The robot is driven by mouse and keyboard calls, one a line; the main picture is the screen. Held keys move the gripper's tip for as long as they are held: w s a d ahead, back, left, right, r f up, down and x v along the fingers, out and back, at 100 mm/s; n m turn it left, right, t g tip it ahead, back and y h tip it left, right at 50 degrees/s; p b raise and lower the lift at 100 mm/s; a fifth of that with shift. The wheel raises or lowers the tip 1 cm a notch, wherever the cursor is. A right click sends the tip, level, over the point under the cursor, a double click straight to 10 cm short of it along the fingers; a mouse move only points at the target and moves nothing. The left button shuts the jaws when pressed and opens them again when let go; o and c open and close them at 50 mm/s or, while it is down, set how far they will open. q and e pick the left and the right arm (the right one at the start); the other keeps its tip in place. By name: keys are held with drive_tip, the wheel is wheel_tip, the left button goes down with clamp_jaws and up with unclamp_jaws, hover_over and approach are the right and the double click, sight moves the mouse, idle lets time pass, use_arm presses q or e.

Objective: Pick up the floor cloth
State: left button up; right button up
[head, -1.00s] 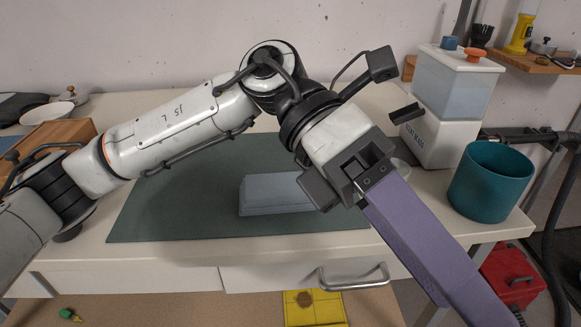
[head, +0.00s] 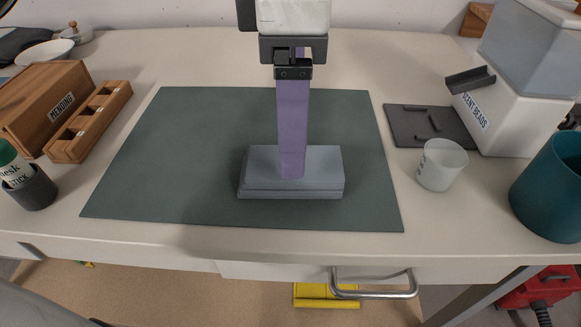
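My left gripper (head: 293,72) is at the top middle of the head view, pointing down, shut on the top end of a long, stiff-looking purple strip (head: 292,120). The strip hangs straight down, and its lower end meets a grey-blue folded block (head: 262,180) on the green mat. I cannot tell whether they touch. A flat yellow thing (head: 312,296) lies on the floor below the table front, partly behind the drawer handle. I cannot tell which of these is the floor cloth. My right gripper is not in view.
The green mat (head: 180,150) is otherwise bare. A wooden MENDING box (head: 45,105) stands left. A white cup (head: 441,165), a dark tray (head: 415,125), the SCENT BEADS dispenser (head: 510,110) and a teal bucket (head: 555,190) stand right. A metal drawer handle (head: 375,294) juts from the table front.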

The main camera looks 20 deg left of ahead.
use_arm(q)
drive_tip(key=f, duration=0.5)
drive_tip(key=shift+s+a+f+b, duration=0.1)
drive_tip(key=shift+s+b, duration=0.15)
drive_tip(key=shift+b, duration=0.05)
drive_tip(key=shift+c, duration=0.4)
drive_tip(key=c, duration=1.1)
